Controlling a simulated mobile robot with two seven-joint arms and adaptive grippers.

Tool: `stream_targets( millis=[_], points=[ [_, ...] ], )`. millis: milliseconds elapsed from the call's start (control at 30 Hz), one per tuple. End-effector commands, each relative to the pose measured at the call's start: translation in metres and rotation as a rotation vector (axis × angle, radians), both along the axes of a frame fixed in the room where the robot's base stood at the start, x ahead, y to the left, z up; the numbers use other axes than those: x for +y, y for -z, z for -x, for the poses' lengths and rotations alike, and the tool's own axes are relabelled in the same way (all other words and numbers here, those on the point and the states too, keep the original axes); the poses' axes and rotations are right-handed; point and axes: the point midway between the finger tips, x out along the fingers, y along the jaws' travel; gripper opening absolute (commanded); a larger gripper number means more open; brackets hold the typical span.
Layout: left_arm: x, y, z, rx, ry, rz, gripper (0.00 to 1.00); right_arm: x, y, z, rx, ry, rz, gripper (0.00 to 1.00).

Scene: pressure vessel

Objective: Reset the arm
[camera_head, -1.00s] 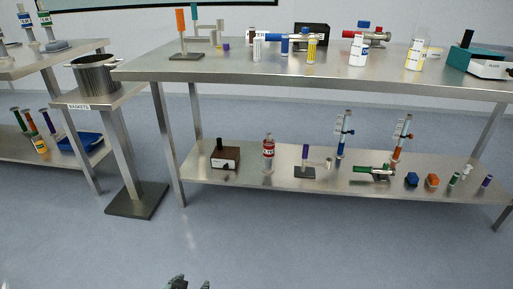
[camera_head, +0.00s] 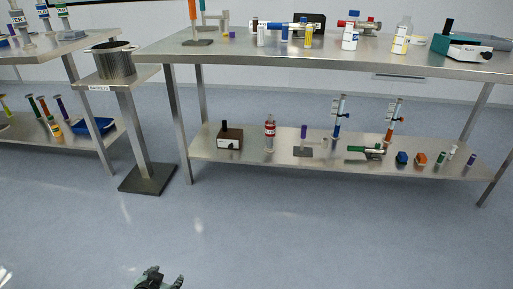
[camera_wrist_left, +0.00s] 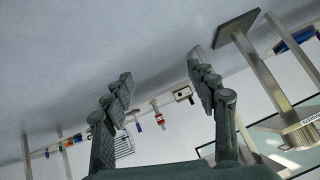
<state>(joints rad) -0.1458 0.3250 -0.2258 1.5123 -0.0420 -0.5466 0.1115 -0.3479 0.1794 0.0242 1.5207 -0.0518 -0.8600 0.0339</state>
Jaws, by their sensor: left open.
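My left gripper (camera_head: 160,278) shows at the bottom edge of the head view, low in front of the benches. Only its dark finger ends are visible there. In the left wrist view its two fingers (camera_wrist_left: 160,68) stand well apart with nothing between them, so it is open and empty. Behind the fingers are the floor and, further off, shelf items that look tilted. My right gripper is not in view.
A steel bench (camera_head: 330,64) carries bottles and fittings; its lower shelf (camera_head: 260,160) holds several small parts. Another bench (camera_head: 85,143) stands far left. The floor (camera_head: 300,235) in front is clear.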

Motion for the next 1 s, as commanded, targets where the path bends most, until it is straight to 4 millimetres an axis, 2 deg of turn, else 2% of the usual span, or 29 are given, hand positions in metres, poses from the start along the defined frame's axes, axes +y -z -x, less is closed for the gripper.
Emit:
stream_targets(
  millis=[33,100,367,400,533,900,1000],
  points=[
    [0.024,-0.003,0.000,0.000,0.007,-0.045,0.58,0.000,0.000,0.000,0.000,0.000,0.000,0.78],
    [0.051,-0.008,-0.001,0.000,0.015,-0.096,0.58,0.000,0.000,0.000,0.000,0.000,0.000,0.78],
    [0.149,-0.037,-0.005,0.001,0.042,-0.285,0.58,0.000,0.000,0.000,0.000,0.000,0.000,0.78],
    [0.146,-0.030,0.014,0.045,0.031,-0.287,0.58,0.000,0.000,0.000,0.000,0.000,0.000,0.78],
    [0.154,-0.028,0.062,0.171,-0.011,-0.322,0.58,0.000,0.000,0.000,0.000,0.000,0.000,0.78],
    [0.171,-0.047,0.186,0.486,-0.091,-0.408,0.58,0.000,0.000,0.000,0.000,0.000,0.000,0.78],
    [0.134,-0.027,0.189,0.486,-0.113,-0.309,0.58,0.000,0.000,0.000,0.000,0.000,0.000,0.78]
  ],
)
